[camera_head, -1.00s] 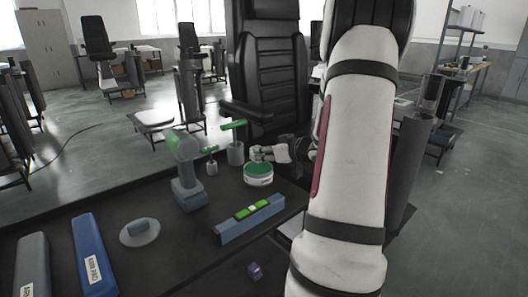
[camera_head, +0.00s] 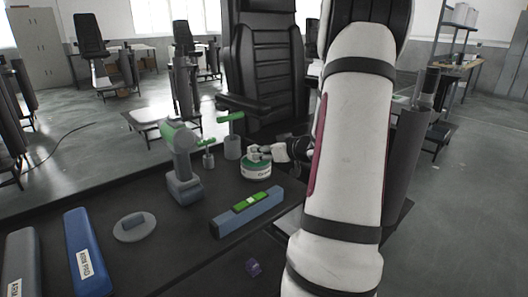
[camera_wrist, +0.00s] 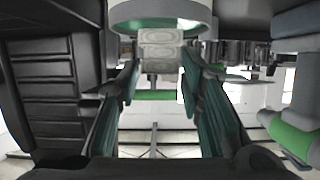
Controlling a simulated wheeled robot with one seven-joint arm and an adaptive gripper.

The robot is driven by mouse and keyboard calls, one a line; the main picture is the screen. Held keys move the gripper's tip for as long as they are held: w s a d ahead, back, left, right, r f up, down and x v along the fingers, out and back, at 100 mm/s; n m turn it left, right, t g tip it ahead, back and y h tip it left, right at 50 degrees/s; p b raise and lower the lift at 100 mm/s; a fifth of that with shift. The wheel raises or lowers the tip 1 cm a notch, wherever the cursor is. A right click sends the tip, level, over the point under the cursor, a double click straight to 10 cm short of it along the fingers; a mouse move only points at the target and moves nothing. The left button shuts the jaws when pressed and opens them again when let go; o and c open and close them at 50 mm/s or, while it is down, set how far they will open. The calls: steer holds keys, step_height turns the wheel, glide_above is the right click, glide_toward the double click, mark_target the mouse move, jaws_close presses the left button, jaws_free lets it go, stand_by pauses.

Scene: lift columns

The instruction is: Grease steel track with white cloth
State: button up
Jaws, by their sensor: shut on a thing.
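A round white tin with a green band (camera_head: 256,170) stands on the dark bench; its underside or rim also shows at the top of the wrist view (camera_wrist: 160,14). My gripper (camera_head: 264,153) is at the tin's top, coming from the right. In the wrist view its two fingers (camera_wrist: 158,68) are closed on a pale, patterned folded piece, which looks like the white cloth (camera_wrist: 158,46). The cloth is right by the tin; whether it touches is unclear. I cannot pick out the steel track for certain; my arm hides much of the right side.
A green-and-grey drill (camera_head: 183,170), green-topped tools (camera_head: 232,140), a bar with a green level (camera_head: 248,212), a grey disc (camera_head: 134,228) and a blue pack (camera_head: 86,255) lie on the bench. A black seat (camera_head: 265,75) stands behind. A small purple cube (camera_head: 253,267) is near the front edge.

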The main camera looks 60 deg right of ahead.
steer(key=shift+f, duration=0.45)
stand_by(0.9)
step_height(320, 180, up, 7)
steer(key=p, duration=0.7)
steer(key=shift+p, duration=0.35)
stand_by(0.8)
